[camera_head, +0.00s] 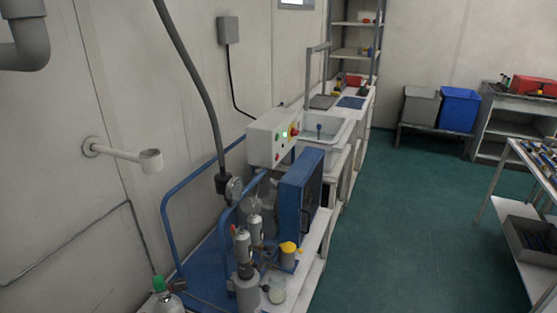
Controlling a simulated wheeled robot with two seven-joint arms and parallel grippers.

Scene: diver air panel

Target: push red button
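A pale control box (258,147) stands above the blue cart frame, near the wall in the middle of the view. Its front face carries a red button (294,131) that seems to have a yellow surround. A small lit green indicator (285,134) is just left of it. A smaller red spot (277,157) shows lower on the same face; I cannot tell whether it is a button or a lamp. Neither of my grippers is in view, and nothing touches the box.
A blue panel (298,195), gas cylinders (247,290) and a gauge (234,189) crowd the cart. A hose (191,75) hangs down to it. A pipe (128,155) juts from the left wall. The green floor (400,230) is clear between the cart and right-hand table.

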